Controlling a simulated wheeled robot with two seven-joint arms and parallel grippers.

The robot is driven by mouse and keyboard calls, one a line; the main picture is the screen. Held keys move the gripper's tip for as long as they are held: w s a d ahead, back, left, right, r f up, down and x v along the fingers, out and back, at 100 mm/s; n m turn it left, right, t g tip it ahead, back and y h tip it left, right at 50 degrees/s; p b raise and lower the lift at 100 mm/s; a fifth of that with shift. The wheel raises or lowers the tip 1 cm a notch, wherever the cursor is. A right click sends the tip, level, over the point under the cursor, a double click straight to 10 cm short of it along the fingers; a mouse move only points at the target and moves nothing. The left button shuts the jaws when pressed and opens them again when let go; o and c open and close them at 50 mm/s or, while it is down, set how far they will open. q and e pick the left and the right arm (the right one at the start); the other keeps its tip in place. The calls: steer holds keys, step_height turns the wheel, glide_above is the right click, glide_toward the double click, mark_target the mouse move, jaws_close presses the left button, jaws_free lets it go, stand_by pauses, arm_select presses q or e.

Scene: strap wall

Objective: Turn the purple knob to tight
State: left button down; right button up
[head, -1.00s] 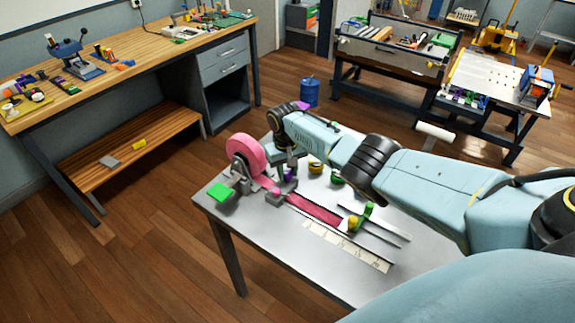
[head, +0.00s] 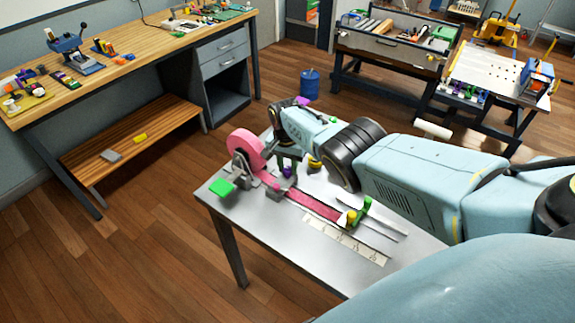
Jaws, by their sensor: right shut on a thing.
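The purple knob (head: 288,172) sits on the strap fixture on the grey metal table (head: 235,205), beside the pink strap (head: 310,203). My right gripper (head: 287,164) points down over the knob and is shut on it. My fingers and wrist hide part of the knob, and I cannot read its turn angle. The strap runs from a pink roll (head: 246,150) toward a green clamp with a yellow knob (head: 352,216). My left gripper is out of view.
A green block (head: 222,187) lies at the table's left corner. A ruled strip (head: 345,238) lies along the front. A yellow knob (head: 315,162) stands behind the strap. My right arm covers the table's back side. A workbench (head: 150,60) stands at left.

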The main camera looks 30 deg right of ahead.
mark_target(287, 168)
steer(key=shift+m, duration=0.4)
steer(key=o, duration=1)
steer(key=shift+c, duration=0.2)
step_height(287, 168, up, 6)
steer(key=p, duration=0.4)
steer(key=shift+w, duration=0.1)
step_height(287, 168, up, 7)
steer(key=p, duration=0.1)
steer(key=shift+r+p, duration=0.2)
steer(key=shift+p, duration=0.1)
